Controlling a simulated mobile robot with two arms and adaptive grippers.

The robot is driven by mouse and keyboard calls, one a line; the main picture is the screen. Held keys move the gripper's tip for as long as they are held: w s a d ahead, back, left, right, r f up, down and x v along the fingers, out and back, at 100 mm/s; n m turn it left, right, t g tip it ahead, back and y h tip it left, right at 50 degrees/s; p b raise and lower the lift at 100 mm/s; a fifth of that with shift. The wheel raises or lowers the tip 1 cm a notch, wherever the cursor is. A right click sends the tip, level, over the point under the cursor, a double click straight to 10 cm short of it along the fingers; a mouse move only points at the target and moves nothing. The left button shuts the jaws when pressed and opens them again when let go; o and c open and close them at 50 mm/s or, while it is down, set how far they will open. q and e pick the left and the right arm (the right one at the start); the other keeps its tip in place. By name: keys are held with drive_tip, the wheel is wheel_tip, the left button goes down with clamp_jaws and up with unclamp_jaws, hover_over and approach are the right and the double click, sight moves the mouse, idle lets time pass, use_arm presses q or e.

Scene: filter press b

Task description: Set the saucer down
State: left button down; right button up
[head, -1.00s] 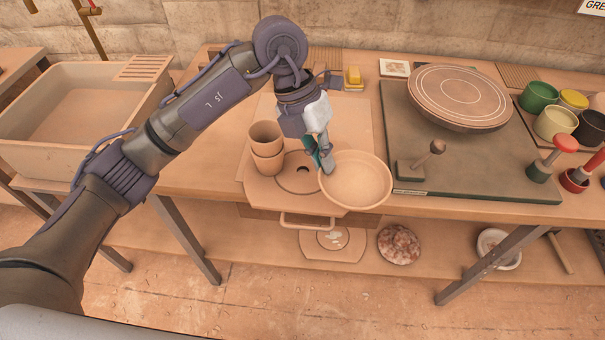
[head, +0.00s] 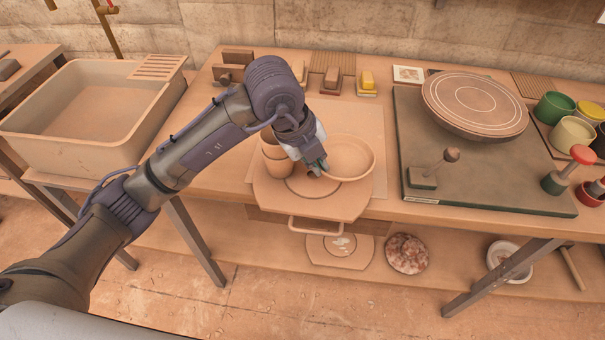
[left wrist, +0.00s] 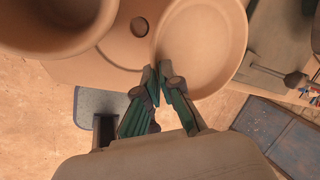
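The saucer (head: 352,156) is a round, shallow clay-coloured dish with a raised rim. My left gripper (head: 319,168) is shut on its near left rim, and the saucer looks roughly level. In the left wrist view the finger pads (left wrist: 160,77) pinch the rim of the saucer (left wrist: 205,45). The saucer is over the right back part of a clay-coloured board (head: 325,207); whether it touches the surface below cannot be told. My right gripper is not in view.
Stacked clay cups (head: 272,164) stand close left of the gripper. A dark slab (head: 480,180) with a small lever tool (head: 436,168) lies to the right, with a round wheel (head: 475,103) behind. A sink (head: 85,115) is at left.

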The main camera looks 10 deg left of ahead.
sight(308, 186)
use_arm(q)
drive_tip(key=a+f, duration=0.1)
drive_tip(key=a, duration=0.2)
drive_tip(key=shift+w+f, duration=0.15)
drive_tip(key=shift+f, duration=0.2)
wheel_tip(308, 186, down, 4)
drive_tip(key=shift+f+p, duration=0.1)
drive_tip(key=shift+p, duration=0.35)
drive_tip(key=c, duration=1.6)
unclamp_jaws()
drive_tip(key=v, duration=1.2)
drive_tip(key=shift+b, duration=0.3)
drive_tip(key=shift+d, duration=0.1)
